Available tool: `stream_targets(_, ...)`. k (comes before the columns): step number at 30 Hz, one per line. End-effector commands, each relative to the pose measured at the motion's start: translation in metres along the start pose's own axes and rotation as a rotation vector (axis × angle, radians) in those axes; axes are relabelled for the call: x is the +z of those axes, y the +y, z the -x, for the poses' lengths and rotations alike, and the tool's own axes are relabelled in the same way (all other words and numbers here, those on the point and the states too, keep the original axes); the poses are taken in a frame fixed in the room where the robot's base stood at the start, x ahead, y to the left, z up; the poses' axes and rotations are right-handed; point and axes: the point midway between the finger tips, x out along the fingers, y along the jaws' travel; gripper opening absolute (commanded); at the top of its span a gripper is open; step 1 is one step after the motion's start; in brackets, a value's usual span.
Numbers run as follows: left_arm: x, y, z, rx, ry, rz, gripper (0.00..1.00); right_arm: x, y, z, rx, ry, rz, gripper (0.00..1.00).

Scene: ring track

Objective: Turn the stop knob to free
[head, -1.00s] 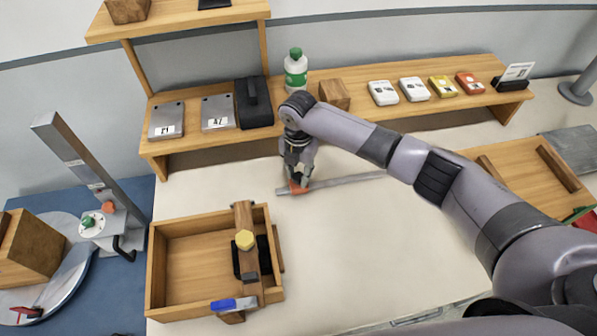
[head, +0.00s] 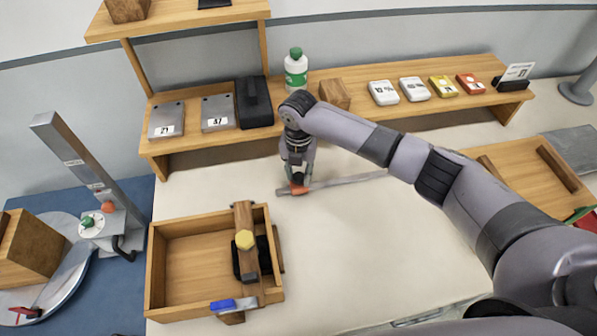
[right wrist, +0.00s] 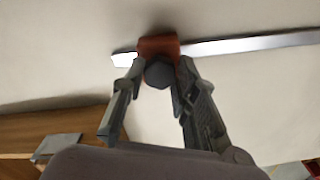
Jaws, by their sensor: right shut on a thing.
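A small orange-red stop (head: 298,189) sits on a thin metal rail (head: 345,181) lying on the pale tabletop. In the right wrist view the orange-red stop (right wrist: 158,45) straddles the rail (right wrist: 250,44), and a dark, faceted knob (right wrist: 159,72) sticks out from it between my fingers. My right gripper (head: 298,181) points down at the stop, and in the right wrist view the gripper (right wrist: 157,80) has one finger on either side of the knob, shut on it. Any marking for free is too small or hidden. My left gripper is out of view.
An open wooden box (head: 155,275) with a clamped bar stands front left. A metal post (head: 75,155) with a green-knobbed dial (head: 90,221) is farther left. A shelf (head: 350,112) with a bottle (head: 296,68) and small boxes runs behind. The tabletop right of the box is bare.

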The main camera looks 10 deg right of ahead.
Motion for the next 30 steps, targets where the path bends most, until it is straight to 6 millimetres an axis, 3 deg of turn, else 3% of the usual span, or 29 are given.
stream_targets(1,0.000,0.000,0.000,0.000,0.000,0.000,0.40,0.000,0.000,0.000,0.000,0.000,0.001,0.00)
stream_targets(2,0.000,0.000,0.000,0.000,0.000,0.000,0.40,0.000,0.000,0.000,0.000,0.000,0.001,0.28)
stream_targets(11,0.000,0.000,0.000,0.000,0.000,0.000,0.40,0.000,0.000,0.000,0.000,0.000,0.000,0.48)
stream_targets(23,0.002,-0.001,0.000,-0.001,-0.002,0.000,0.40,0.001,0.000,0.007,0.000,-0.001,0.000,0.48)
stream_targets(30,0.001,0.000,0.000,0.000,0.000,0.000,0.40,0.002,0.001,0.052,0.002,-0.004,0.001,0.48)
